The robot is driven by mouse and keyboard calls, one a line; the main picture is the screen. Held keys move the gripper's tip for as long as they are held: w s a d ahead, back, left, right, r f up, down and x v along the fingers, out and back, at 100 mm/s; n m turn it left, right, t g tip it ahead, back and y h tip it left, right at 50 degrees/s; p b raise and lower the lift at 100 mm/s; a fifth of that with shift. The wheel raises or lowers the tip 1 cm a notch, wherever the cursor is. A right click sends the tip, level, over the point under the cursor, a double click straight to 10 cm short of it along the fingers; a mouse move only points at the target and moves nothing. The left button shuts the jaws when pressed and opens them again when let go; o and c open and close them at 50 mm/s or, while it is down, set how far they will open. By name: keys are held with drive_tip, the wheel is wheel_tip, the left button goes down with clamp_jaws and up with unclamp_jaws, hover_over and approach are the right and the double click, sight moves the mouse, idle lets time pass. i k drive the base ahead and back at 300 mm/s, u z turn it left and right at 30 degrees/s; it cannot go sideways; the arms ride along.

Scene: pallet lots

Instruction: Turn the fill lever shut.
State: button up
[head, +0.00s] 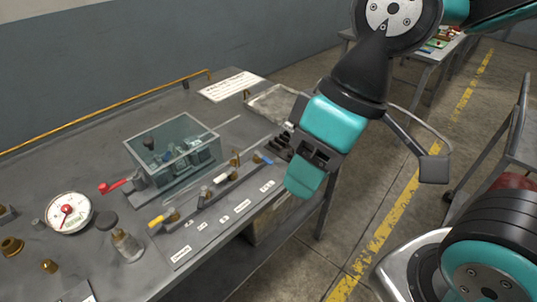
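A valve rail (215,203) lies along the near right part of the grey bench. It carries small brass valves with coloured levers: a yellow lever (156,221), a white lever (221,178) and a blue lever (263,160). Small white labels lie along its front, but they are too small to read, so I cannot tell which lever is the fill lever. My gripper (282,144) is over the right end of the rail, close to the blue lever. Its dark fingers are small and partly merge with the background, so their opening is unclear. I see nothing held.
A clear box (172,145) stands behind the rail, with a red-handled lever (113,187) at its left. A round gauge (68,212), a small bottle (127,245) and brass fittings (11,247) are at left. A metal tray (272,103) lies behind my gripper.

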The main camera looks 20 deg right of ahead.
sight(257, 153)
drive_tip(key=z, duration=0.5)
drive_tip(key=k, duration=1.05)
drive_tip(key=u, duration=0.75)
drive_tip(key=i, duration=1.2)
drive_tip(key=z, duration=0.1)
